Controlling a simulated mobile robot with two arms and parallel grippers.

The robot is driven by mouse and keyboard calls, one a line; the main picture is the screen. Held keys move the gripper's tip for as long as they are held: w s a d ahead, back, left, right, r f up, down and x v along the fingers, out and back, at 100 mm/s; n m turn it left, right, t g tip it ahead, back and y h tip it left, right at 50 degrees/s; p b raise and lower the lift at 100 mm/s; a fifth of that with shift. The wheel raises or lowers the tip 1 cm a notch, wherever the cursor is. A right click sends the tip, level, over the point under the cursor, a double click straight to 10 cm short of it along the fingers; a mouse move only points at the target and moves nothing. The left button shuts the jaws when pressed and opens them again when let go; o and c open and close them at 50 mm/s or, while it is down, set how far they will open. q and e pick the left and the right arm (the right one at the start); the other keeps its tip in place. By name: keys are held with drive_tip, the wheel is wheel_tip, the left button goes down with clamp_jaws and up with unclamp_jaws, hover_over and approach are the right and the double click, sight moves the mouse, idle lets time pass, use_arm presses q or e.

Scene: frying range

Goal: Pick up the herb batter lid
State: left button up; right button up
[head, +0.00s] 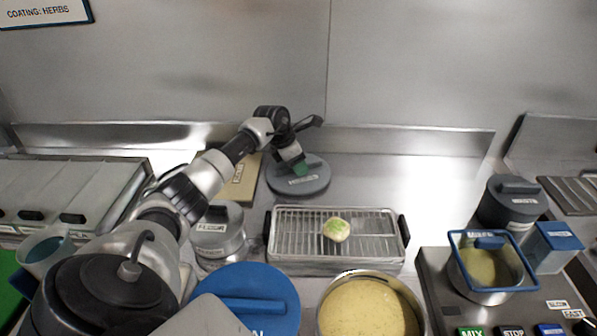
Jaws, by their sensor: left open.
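A round grey-blue lid (313,186) lies flat on the steel counter near the back wall; its label is too small to read. A green part shows on top of it, partly covered by my left gripper. My left gripper (297,165) is open, pointing down at the middle of this lid; I cannot tell if it touches. A large round blue lid (273,287) with a bar handle lies at the front, its label mostly cut off. A pot of speckled yellow-green batter (367,308) stands open to its right. My right gripper is not in view.
A wire rack tray (377,245) with a pale, green-flecked piece of food (336,230) stands mid-counter. A flour container (217,233) is left of it. At right are a blue-framed pot (496,286), a dark canister (510,204) and a button panel. Counter right of the grey-blue lid is clear.

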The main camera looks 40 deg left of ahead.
use_arm(q)
drive_tip(key=shift+c, duration=0.2)
clamp_jaws()
drive_tip(key=shift+r, duration=0.1)
